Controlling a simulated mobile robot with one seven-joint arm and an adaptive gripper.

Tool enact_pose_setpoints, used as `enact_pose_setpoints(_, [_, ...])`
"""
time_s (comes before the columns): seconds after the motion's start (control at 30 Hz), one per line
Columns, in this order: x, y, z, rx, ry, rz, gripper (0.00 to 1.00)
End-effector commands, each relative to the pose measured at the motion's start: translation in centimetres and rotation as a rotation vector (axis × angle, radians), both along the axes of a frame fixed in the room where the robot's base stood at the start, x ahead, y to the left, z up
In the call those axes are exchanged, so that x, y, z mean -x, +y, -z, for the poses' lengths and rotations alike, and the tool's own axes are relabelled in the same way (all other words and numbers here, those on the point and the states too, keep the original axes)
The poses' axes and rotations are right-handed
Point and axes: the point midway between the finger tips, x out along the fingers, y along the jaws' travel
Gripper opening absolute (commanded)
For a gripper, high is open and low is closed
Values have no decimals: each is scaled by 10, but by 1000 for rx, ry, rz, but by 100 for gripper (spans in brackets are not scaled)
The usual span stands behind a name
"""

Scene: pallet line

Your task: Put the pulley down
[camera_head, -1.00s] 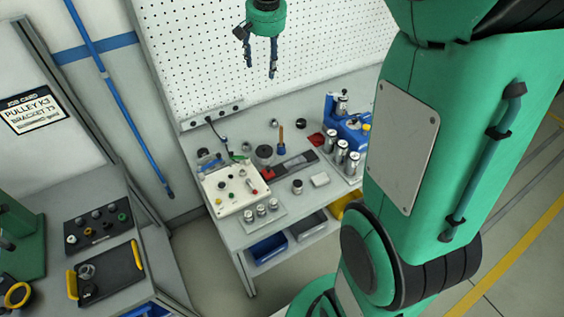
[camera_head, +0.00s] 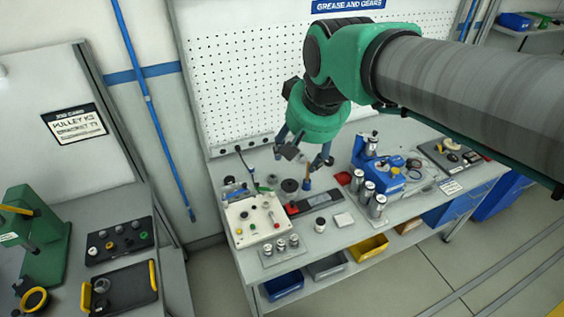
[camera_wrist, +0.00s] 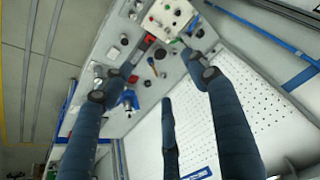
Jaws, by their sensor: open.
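My gripper (camera_head: 303,158) is above the workbench in front of the pegboard, fingers spread. In the wrist view my gripper (camera_wrist: 160,72) has nothing between its fingers. A grey round part (camera_head: 101,286), possibly the pulley, lies on a black tray (camera_head: 128,293) with yellow handles at the lower left, well away from my gripper. A dark round part (camera_head: 289,186) stands on the bench below my gripper. I cannot tell for sure which part is the pulley. A job card (camera_head: 75,123) on the left names a pulley and a bracket.
The bench holds a white control box (camera_head: 252,220), metal cylinders on a plate (camera_head: 282,250), and a blue machine (camera_head: 378,175). A green press (camera_head: 35,235) and a dark parts board (camera_head: 120,242) stand on the left table. The floor between the tables is clear.

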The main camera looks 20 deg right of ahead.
Motion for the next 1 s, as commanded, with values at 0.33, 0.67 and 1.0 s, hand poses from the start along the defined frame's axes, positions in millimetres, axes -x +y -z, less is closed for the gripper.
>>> enact_pose_setpoints(0.33, [79,23,27,34,-53,-117,59])
enact_pose_setpoints(0.67, [108,30,44,48,-72,-166,59])
enact_pose_setpoints(1.0, [108,30,45,49,-73,-168,59])
